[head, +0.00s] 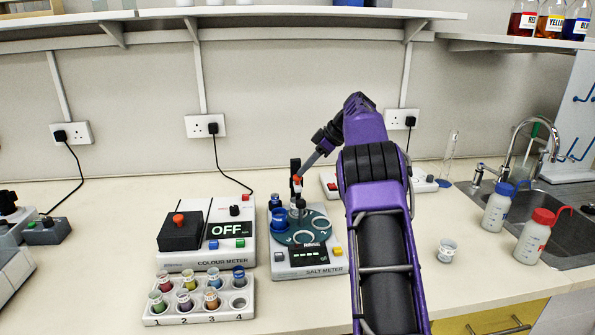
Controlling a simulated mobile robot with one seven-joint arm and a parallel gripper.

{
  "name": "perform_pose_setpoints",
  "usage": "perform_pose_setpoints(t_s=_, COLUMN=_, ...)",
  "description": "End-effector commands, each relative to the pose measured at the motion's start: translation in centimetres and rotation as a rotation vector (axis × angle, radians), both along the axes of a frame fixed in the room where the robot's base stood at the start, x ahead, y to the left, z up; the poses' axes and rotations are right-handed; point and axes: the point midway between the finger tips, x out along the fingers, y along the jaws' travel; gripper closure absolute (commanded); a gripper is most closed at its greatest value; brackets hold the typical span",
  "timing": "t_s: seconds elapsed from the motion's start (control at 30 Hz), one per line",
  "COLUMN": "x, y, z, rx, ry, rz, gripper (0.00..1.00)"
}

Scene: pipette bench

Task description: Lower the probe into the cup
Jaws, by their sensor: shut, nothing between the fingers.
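The salt meter (308,268) stands mid-bench with a dark green round turntable (289,238) on top. A blue cup (279,218) sits at the turntable's left. Pale rings mark other places on the turntable, which look empty. A dark upright post rises at the back of the meter, with an orange-red part (297,181) near its top. The probe appears to be the dark rounded piece (301,203) below it, above the turntable's middle; its tip is unclear. My gripper (304,173) is shut and empty, close beside the orange-red part; contact cannot be told.
The colour meter (208,235), reading OFF, stands left, with a numbered vial rack (199,310) in front. A small white cup (446,250) stands right of my arm. Wash bottles (497,208) stand by the sink (560,205). Bench around the small cup is clear.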

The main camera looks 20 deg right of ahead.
Motion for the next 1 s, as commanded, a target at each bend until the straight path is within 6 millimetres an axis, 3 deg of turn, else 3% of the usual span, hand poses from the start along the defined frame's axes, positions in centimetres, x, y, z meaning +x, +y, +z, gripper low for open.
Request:
perform_pose_setpoints(t_s=0.23, x=-0.1, y=-0.2, z=-0.2, rx=-0.001, ry=0.000, rz=-0.001, gripper=1.00)
perform_pose_setpoints(t_s=0.5, x=-1.6, y=-2.5, z=0.8, rx=0.001, ry=0.000, rz=-0.002, gripper=1.00)
perform_pose_setpoints(t_s=0.8, x=-1.7, y=-2.6, z=0.9, rx=0.000, ry=-0.001, rz=-0.001, gripper=1.00)
perform_pose_setpoints(t_s=1.0, x=-2.4, y=-3.8, z=2.8, rx=-0.002, ry=-0.003, rz=-0.002, gripper=1.00)
